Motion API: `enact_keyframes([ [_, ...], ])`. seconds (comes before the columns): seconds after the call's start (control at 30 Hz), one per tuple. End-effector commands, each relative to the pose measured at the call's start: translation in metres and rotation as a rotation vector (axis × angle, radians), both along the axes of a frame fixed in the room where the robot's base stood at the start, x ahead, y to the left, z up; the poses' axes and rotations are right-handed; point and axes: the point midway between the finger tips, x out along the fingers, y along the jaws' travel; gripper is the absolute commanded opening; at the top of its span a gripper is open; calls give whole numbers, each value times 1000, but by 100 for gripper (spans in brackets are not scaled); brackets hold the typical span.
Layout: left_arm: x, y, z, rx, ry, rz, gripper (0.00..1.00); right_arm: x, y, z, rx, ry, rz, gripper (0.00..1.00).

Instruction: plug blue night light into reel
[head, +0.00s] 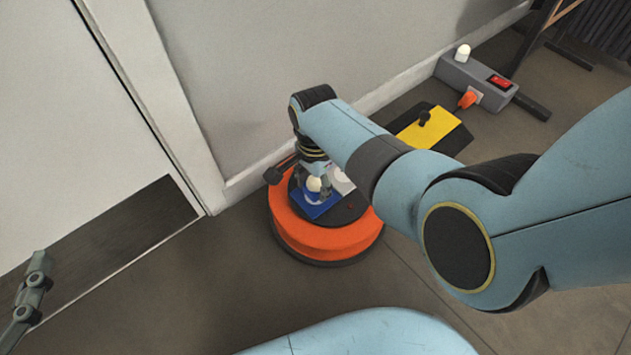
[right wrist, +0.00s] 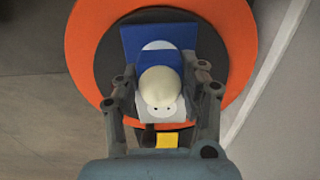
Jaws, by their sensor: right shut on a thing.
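The reel (head: 318,236) is a round orange drum with a black top on the floor by the wall; its orange rim (right wrist: 236,50) fills the right wrist view. On its top are a blue plate with a white round socket face (right wrist: 157,46) and a pale plate with a two-hole socket face. My right gripper (right wrist: 162,88) is shut on the night light, whose cream dome (right wrist: 158,84) and some blue show between the fingers. It is over the reel's top; its underside and any contact are hidden. My left gripper (head: 37,268) shows partly at the left edge.
A grey power strip (head: 465,75) with a white-domed light (head: 462,53), red switch (head: 499,82) and orange plug (head: 467,99) lies along the wall. A yellow and black object (head: 424,128) stands behind my right arm. Floor left of the reel is clear.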

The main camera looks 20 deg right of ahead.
Motion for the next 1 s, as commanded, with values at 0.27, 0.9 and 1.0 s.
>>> enact_keyframes([
  [0.27,0,0,1,0,-1,0,64,0,0,1,0,0,0,13],
  [0.9,1,0,3,0,-3,0,64,0,0,-2,0,1,0,13],
  [1.0,0,0,1,0,-1,0,64,0,0,-4,0,1,0,13],
])
